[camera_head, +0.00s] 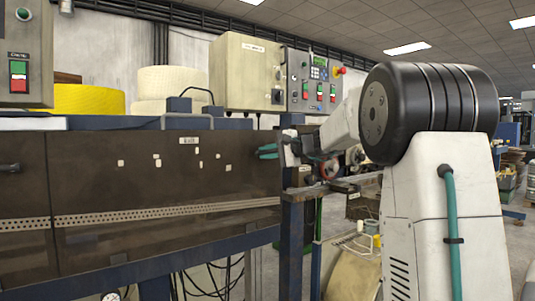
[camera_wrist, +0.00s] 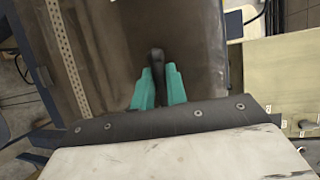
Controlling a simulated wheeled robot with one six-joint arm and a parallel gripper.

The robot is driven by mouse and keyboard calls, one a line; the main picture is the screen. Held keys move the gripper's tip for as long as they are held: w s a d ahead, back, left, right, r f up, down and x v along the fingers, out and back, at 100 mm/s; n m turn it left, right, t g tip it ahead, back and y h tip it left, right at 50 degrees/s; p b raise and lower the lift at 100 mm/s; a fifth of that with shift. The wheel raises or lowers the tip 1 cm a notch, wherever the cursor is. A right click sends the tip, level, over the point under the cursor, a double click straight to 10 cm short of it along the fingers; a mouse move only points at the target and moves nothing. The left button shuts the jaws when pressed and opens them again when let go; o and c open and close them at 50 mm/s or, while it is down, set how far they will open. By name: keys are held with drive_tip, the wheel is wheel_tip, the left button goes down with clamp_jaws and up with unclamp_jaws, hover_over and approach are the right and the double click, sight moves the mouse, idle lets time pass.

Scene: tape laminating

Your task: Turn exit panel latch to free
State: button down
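The dark brown exit panel (camera_head: 150,185) stands upright along the machine front in the head view. It also fills the upper middle of the wrist view (camera_wrist: 120,50). A black latch (camera_wrist: 157,57) juts from it between the green fingertips of my gripper (camera_wrist: 159,78). The fingers lie close along both sides of the latch and look shut on it. In the head view my gripper (camera_head: 268,151) is at the panel's right end, and the latch there is hidden behind the fingers.
A perforated metal strip (camera_head: 150,216) runs along the panel's lower part. A second black latch (camera_head: 10,168) is on the panel at far left. A blue frame post (camera_head: 293,245) stands below my arm. Control boxes (camera_head: 246,72) and tape rolls (camera_head: 172,82) are above the panel.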

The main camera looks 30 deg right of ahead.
sight(267, 138)
drive_tip(key=m+t, duration=0.1)
drive_tip(key=m, duration=0.1)
drive_tip(key=r+m+t+y, duration=0.1)
drive_tip(key=m, duration=0.2)
drive_tip(key=d+r+m+t, duration=0.1)
drive_tip(key=m, duration=0.2)
drive_tip(key=shift+d+y, duration=0.1)
drive_tip(key=shift+y, duration=0.3)
drive_tip(key=m, duration=0.1)
drive_tip(key=m+t, duration=0.1)
drive_tip(key=m, duration=0.1)
drive_tip(key=m+t, duration=0.1)
drive_tip(key=shift+d+r+m+h, duration=0.3)
drive_tip(key=shift+d, duration=0.1)
drive_tip(key=shift+d+m+t+h, duration=0.3)
drive_tip(key=shift+m+h, duration=0.2)
drive_tip(key=shift+m, duration=0.65)
drive_tip(key=shift+d+m+t+h, duration=0.15)
drive_tip(key=shift+m+t+h, duration=0.35)
drive_tip(key=shift+m, duration=0.6)
drive_tip(key=shift+d+m+t+h, duration=0.3)
drive_tip(key=shift+m+h, duration=0.2)
drive_tip(key=shift+m, duration=0.65)
drive_tip(key=shift+r, duration=0.1)
drive_tip(key=c, duration=1.4)
unclamp_jaws()
